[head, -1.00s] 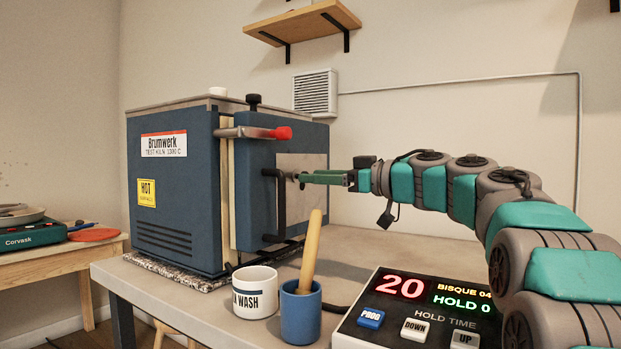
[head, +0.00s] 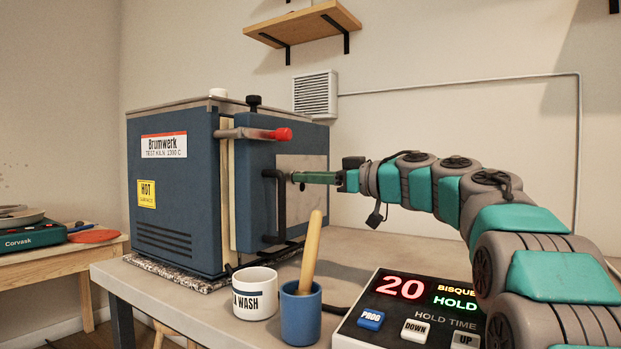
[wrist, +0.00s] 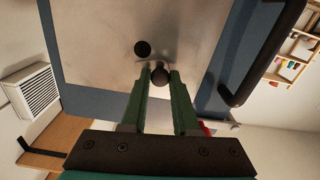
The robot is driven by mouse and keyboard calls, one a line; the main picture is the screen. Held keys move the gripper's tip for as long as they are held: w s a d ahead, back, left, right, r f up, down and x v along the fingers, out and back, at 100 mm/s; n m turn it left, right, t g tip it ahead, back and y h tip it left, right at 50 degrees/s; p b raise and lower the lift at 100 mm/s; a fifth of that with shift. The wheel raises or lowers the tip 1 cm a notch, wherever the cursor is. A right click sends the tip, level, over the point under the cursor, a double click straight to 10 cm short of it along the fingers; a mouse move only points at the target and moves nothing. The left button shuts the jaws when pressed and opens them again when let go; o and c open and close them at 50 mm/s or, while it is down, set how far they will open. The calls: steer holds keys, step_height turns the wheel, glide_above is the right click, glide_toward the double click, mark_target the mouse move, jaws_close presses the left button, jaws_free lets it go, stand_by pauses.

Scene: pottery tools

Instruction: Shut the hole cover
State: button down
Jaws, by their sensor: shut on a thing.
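The kiln (head: 175,190) has a blue door with a pale metal plate (head: 312,162) on its front. In the wrist view, a dark round hole (wrist: 142,48) shows uncovered in the plate (wrist: 100,40). Just beside it, a dark round knob (wrist: 160,75), seemingly the hole cover's, sits between my fingertips. The cover's own outline is hard to tell from the plate. My gripper (head: 298,177) points at the plate from the right, its green fingers shut on the knob. In the wrist view my gripper (wrist: 160,82) hides part of the area around the knob.
A black door handle (head: 279,205) stands just left of my fingertips, and a red-tipped latch lever (head: 281,134) is above. A white cup (head: 255,293), a blue cup (head: 300,314) with a wooden stick, and a controller (head: 410,310) stand in front on the table.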

mark_target(301, 188)
steer(key=shift+r+n+p, duration=0.15)
steer(key=shift+n+p, duration=0.25)
steer(key=shift+p, duration=0.7)
steer(key=n+p, duration=0.1)
steer(key=n, duration=0.1)
steer(key=f+n, duration=0.1)
steer(key=n, duration=0.2)
steer(key=f+n+p, duration=0.1)
steer(key=n, duration=0.1)
steer(key=shift+w+d+f+n+p, duration=0.2)
steer(key=shift+w+d+n+p, duration=0.1)
steer(key=shift+w+n+p, duration=0.1)
steer(key=n, duration=0.1)
steer(key=n+b, duration=0.1)
steer(key=n, duration=0.1)
steer(key=shift+w+d+f+n+b, duration=0.15)
steer(key=shift+w+f+n+b, duration=0.15)
steer(key=shift+b, duration=0.1)
steer(key=shift+w+d+n+b, duration=0.15)
steer(key=shift+n+b, duration=0.4)
steer(key=shift+n, duration=0.6)
steer(key=shift+w+d+n+b, duration=0.15)
steer(key=shift+n+b, duration=0.35)
steer(key=shift+n, duration=0.65)
steer(key=shift+a, duration=0.1)
